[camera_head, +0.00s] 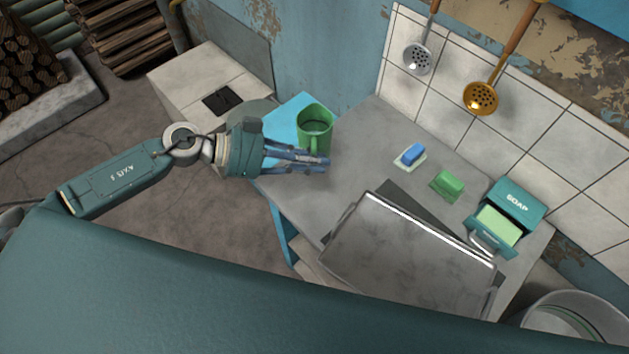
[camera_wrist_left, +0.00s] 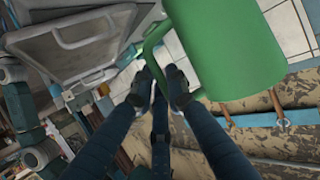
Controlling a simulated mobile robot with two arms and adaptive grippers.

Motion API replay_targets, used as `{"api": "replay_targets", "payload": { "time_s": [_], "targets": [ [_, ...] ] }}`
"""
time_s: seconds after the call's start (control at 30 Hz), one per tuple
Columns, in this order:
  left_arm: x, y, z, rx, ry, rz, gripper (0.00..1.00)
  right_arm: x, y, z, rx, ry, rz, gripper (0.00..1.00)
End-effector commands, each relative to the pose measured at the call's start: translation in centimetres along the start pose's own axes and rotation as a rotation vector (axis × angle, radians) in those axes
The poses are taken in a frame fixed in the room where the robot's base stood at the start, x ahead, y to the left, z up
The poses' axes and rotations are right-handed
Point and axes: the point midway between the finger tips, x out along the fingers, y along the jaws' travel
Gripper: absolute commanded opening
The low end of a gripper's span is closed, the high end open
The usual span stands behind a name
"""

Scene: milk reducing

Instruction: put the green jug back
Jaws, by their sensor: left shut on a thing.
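The green jug (camera_head: 316,117) is upright at the far left end of the grey counter (camera_head: 345,165), in front of a light-blue patch (camera_head: 283,124). I cannot tell whether its base touches the surface. My left gripper (camera_head: 322,163) reaches in from the left, its fingers at the jug's near side, where the handle is. In the left wrist view the jug (camera_wrist_left: 225,45) fills the upper right, and its handle (camera_wrist_left: 152,45) runs down between the two fingertips (camera_wrist_left: 162,88). The gripper is shut on the handle. My right gripper is not in view.
On the counter are a blue sponge (camera_head: 411,154), a green bar (camera_head: 447,184), a SOAP box (camera_head: 502,215) and a large grey metal tray (camera_head: 405,255). A metal pot (camera_head: 570,325) stands at lower right.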

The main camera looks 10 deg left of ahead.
Motion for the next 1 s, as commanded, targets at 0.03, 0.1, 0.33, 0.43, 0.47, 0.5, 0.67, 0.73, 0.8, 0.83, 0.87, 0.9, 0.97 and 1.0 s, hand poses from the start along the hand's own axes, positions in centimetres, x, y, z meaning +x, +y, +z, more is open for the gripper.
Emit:
{"api": "replay_targets", "payload": {
  "time_s": [0.03,0.1,0.33,0.43,0.47,0.5,0.67,0.73,0.8,0.83,0.87,0.9,0.97,1.0],
  "targets": [
    [0.6,0.1,1.3,-0.007,0.003,-0.001,0.00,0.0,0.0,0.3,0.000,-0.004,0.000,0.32],
    [1.2,0.0,2.7,-0.005,0.003,-0.001,0.00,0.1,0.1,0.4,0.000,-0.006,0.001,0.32],
    [2.2,-0.1,5.2,0.001,0.002,-0.001,0.00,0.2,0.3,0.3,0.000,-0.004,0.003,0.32],
    [2.6,0.0,6.2,-0.001,0.003,-0.001,0.00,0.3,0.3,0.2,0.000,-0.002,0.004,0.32],
    [2.8,0.0,6.7,-0.003,0.002,-0.002,0.00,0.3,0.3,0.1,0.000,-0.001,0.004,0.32],
    [3.1,-0.1,7.2,-0.002,0.002,-0.002,0.00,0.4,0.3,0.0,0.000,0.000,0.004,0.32],
    [3.7,-0.1,8.7,-0.001,0.002,-0.002,0.00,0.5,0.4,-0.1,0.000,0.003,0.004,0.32],
    [3.7,-0.1,8.8,0.002,0.002,-0.001,0.00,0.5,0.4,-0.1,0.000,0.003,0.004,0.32],
    [3.7,-0.1,8.8,0.003,0.002,-0.001,0.00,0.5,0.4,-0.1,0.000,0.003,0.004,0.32],
    [3.7,-0.1,8.8,0.002,0.002,-0.001,0.00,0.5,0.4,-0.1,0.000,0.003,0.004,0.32],
    [3.7,-0.1,8.8,0.002,0.002,-0.001,0.00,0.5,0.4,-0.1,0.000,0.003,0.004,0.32],
    [3.7,-0.1,8.8,0.002,0.002,-0.001,0.00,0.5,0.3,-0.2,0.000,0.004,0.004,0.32],
    [3.7,-0.1,8.9,0.002,0.002,-0.001,0.00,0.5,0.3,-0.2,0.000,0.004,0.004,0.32],
    [3.8,-0.1,9.0,0.002,0.001,-0.001,0.00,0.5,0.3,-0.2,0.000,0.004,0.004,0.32]
  ]
}}
